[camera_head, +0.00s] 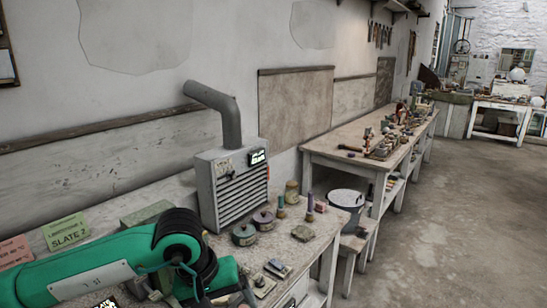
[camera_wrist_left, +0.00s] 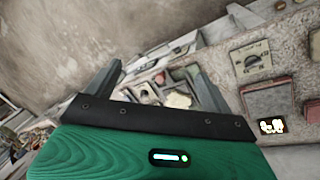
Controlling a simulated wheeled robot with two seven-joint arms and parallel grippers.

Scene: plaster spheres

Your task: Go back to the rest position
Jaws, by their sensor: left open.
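My left arm, green with black joints (camera_head: 185,245), comes in from the lower left in the head view and lies over the near workbench. In the left wrist view my left gripper (camera_wrist_left: 158,75) is open, its two grey fingers spread apart with nothing held between them. Small items and a bench surface show beyond the fingers. In the head view the gripper is not clearly visible near the bottom edge. My right gripper is in neither view.
A grey vented box (camera_head: 231,186) with a bent pipe stands on the near bench, beside spools (camera_head: 263,219) and a jar (camera_head: 292,192). A green card (camera_head: 66,231) leans at the left. Open floor (camera_head: 450,230) lies right.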

